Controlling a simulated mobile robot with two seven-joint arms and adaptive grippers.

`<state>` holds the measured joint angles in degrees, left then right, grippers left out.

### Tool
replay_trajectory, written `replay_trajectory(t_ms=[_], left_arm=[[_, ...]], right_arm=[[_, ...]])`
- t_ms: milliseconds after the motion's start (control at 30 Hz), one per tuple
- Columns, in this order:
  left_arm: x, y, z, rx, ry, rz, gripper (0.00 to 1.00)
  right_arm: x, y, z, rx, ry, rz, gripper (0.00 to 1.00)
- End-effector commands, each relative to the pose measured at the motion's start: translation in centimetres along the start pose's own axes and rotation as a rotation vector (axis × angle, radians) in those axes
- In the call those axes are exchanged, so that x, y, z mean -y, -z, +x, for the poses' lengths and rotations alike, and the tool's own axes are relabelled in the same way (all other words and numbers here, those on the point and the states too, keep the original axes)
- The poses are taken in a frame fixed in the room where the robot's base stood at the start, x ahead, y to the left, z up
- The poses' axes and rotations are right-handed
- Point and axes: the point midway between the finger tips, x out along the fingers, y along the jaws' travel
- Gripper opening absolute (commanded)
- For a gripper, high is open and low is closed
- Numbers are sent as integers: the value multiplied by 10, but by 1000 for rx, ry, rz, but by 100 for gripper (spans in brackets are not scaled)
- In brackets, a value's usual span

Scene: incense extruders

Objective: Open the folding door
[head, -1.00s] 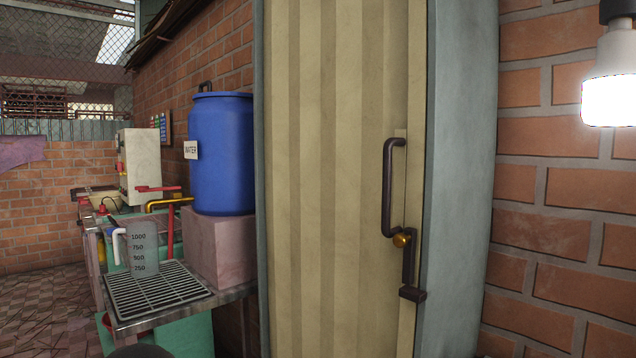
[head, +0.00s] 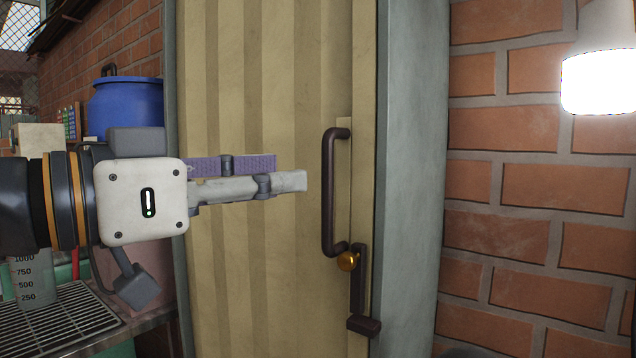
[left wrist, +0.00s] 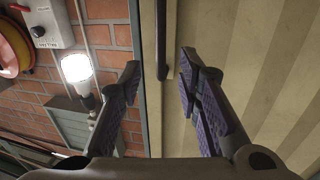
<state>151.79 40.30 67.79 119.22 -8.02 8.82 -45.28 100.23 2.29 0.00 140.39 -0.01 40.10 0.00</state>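The beige folding door (head: 225,280) stands closed in its grey-blue frame (head: 408,190) in the head view. My right gripper is not in view.
A blue water barrel (head: 125,103) and a metal grate counter (head: 60,325) with a measuring jug (head: 32,280) stand at the left. A brick wall (head: 530,230) with a lit bulb (head: 598,82) is right of the door.

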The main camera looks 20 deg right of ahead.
Motion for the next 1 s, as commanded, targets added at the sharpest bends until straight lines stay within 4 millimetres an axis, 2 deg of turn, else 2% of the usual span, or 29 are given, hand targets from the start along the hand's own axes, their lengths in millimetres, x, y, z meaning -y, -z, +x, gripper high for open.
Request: replay_trajectory(t_ms=[33, 200, 367, 667, 700, 800, 833, 1000], left_arm=[[-1, -3, 15, 4, -4, -3, 31], [-1, -2, 55, 2, -2, -3, 31], [0, -1, 77, 1, 0, -3, 31], [0, -1, 82, 0, 1, -4, 31], [0, -1, 82, 1, 1, -4, 27], [0, -1, 82, 1, 1, -4, 4], [0, -1, 82, 1, 1, -4, 0], [0, -1, 82, 1, 1, -4, 0]], right_arm=[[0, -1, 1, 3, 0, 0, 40], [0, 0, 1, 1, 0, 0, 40], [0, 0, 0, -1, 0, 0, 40], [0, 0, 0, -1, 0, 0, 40], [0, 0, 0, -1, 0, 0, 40], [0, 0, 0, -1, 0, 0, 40], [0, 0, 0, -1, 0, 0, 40], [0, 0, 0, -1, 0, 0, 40]])
